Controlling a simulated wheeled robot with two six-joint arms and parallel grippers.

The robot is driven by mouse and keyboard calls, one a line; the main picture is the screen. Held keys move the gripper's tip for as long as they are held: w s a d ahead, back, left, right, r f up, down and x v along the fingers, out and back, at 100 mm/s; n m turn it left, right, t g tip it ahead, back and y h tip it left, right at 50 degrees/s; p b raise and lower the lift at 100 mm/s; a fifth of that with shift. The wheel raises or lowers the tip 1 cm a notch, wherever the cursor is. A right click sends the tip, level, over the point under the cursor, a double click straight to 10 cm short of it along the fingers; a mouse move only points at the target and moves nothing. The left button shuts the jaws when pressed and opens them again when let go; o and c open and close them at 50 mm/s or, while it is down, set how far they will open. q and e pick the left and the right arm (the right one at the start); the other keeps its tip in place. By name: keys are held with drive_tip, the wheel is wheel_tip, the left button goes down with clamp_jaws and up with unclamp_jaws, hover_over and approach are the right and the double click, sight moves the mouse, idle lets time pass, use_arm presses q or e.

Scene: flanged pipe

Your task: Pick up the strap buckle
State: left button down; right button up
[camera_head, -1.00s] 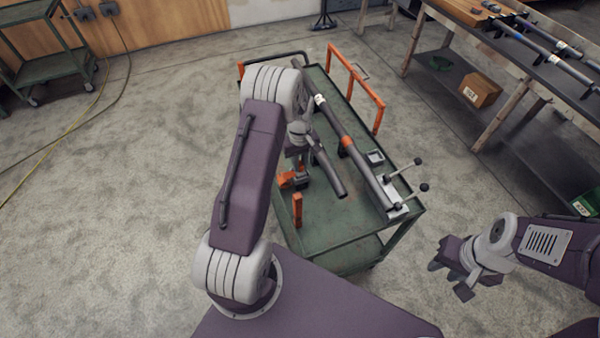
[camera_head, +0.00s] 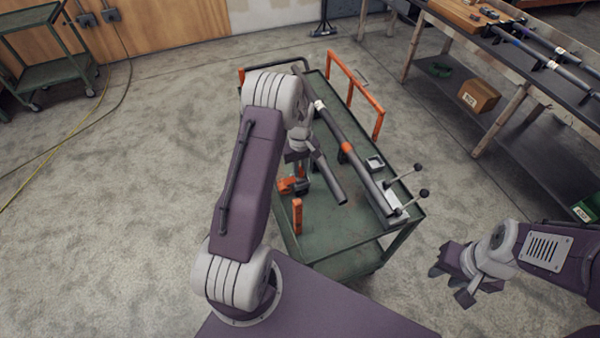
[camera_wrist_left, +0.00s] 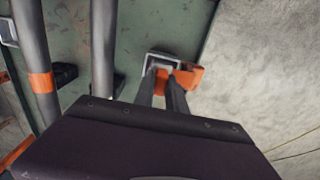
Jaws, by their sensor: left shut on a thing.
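The strap buckle, a grey metal frame with an orange part, shows at the fingertips in the left wrist view (camera_wrist_left: 189,76). In the head view it is at the left side of the green cart (camera_head: 287,186), partly hidden by my gripper. My left gripper (camera_wrist_left: 166,80) points down and is shut on the buckle; it also shows in the head view (camera_head: 301,174). I cannot tell whether the buckle is clear of the cart top. My right gripper (camera_head: 452,280) is open and empty, off the cart's right front.
A long grey pipe with an orange band (camera_head: 346,147) lies along the green cart (camera_head: 340,225); a shorter pipe (camera_head: 327,174) is close beside my left gripper. Orange rails (camera_head: 357,88) edge the far side. A workbench (camera_head: 480,50) is at right.

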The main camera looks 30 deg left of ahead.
sight(300, 167)
use_arm(q)
drive_tip(key=r+p, duration=0.2)
drive_tip(key=r, duration=0.1)
drive_tip(key=r+p, duration=0.2)
drive_tip(key=shift+w, duration=0.25)
drive_tip(key=w+a+r+p, duration=0.3)
drive_tip(key=w+a+r, duration=0.1)
drive_tip(key=w, duration=0.6)
drive_tip(key=shift+w+r+p, duration=0.2)
drive_tip(key=shift+r+p, duration=0.15)
drive_tip(key=shift+r, duration=0.5)
drive_tip(key=shift+r, duration=0.1)
